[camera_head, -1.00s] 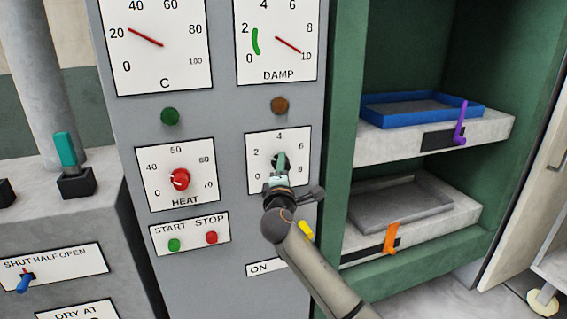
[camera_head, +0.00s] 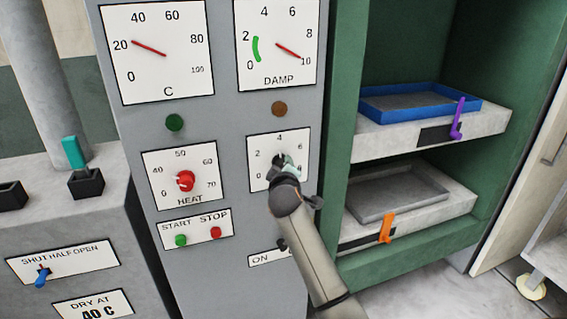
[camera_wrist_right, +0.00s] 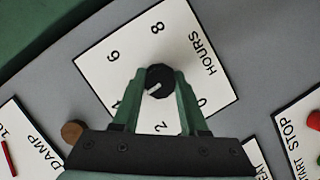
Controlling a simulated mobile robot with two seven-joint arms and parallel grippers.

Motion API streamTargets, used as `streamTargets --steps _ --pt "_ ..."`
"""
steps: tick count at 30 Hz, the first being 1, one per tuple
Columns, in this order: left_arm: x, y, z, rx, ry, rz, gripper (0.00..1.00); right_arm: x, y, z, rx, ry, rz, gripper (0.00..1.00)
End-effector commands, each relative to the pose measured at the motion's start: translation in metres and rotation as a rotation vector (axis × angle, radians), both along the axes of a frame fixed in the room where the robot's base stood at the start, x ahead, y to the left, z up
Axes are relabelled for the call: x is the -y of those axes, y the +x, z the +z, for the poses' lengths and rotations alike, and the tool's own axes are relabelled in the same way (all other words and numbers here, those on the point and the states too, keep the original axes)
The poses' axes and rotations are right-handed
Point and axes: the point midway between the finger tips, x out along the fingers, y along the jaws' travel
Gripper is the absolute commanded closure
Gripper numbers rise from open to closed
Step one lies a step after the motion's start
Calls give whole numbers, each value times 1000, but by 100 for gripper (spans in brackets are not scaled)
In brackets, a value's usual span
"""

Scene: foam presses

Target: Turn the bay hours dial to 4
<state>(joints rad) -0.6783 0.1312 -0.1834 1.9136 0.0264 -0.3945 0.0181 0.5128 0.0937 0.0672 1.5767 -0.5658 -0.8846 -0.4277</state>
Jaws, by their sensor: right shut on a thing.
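The bay hours dial is a black knob (camera_wrist_right: 160,79) with a white pointer mark, on a white plate (camera_wrist_right: 103,62) marked 0, 2, 4, 6, 8 and HOURS in the right wrist view. The mark appears to point roughly towards the 4. In the head view the plate (camera_head: 258,142) shows below the brown lamp, and my wrist hides part of it and most of the knob. My right gripper (camera_head: 283,162) is shut on the knob. Its green fingers (camera_wrist_right: 160,80) lie on either side of the knob in the wrist view. My left gripper is not in view.
The red HEAT knob (camera_head: 185,181) and the START (camera_head: 181,240) and STOP (camera_head: 216,233) buttons are left of my arm. Right of it, the green cabinet holds a blue tray (camera_head: 372,107) and a grey tray (camera_head: 362,211). An ON switch plate (camera_head: 262,260) sits below the dial.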

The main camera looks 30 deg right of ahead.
Motion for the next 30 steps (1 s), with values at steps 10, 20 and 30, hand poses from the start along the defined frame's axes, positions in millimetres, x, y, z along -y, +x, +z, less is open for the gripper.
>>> streamTargets --steps 10,20,30 --pt "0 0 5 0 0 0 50 0 0 0 19 80 0 100" --pt "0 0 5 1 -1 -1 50 0 0 -1 19 84 1 100" --pt "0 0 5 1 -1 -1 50 0 0 0 19 82 0 28"
